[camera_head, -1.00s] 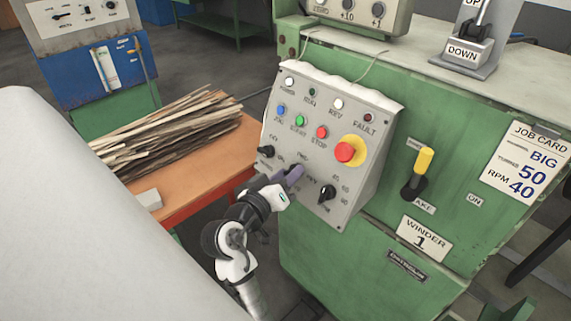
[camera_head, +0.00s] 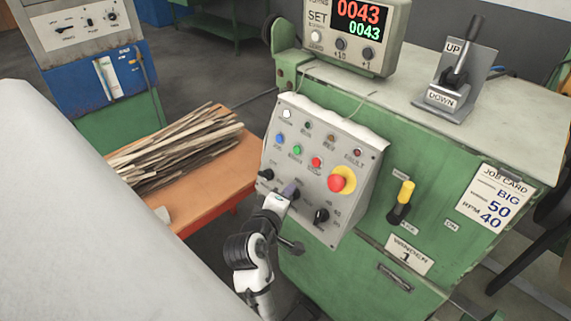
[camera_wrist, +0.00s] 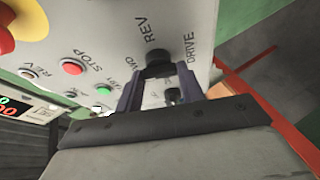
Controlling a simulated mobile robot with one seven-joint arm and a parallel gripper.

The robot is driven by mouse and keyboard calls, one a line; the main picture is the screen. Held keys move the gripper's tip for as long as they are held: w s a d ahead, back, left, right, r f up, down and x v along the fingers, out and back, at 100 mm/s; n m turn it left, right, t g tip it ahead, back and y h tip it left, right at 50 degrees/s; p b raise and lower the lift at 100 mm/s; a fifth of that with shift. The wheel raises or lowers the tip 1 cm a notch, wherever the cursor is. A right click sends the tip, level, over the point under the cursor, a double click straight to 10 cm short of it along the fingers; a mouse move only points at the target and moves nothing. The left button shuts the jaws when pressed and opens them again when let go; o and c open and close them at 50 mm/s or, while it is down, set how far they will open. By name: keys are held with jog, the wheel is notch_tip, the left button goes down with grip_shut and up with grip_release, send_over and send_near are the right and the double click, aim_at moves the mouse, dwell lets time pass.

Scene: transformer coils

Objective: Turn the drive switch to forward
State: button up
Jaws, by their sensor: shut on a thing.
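The drive switch is a black knob (camera_wrist: 158,65) on the sloped grey control panel (camera_head: 305,183), marked REV, FWD and DRIVE. In the wrist view it sits between the two purple-grey fingers of my gripper (camera_wrist: 160,85). In the head view my gripper (camera_head: 290,190) is at the lower middle of the panel, shut on this knob and hiding it. I cannot read which mark its pointer faces. On the panel's top row the power lamp (camera_head: 286,113) is white, and the REV lamp (camera_head: 331,138) looks dull brownish.
A black knob (camera_head: 265,175) is left of my gripper and another (camera_head: 321,215) right of it. Above are the stop button (camera_head: 316,162) and the red emergency button on yellow (camera_head: 340,180). A yellow-handled lever (camera_head: 402,201) is further right. An orange table (camera_head: 215,190) holds wooden strips.

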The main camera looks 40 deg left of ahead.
jog(key=shift+r+n, duration=0.1)
jog(key=shift+n, duration=0.3)
jog(key=o, duration=1)
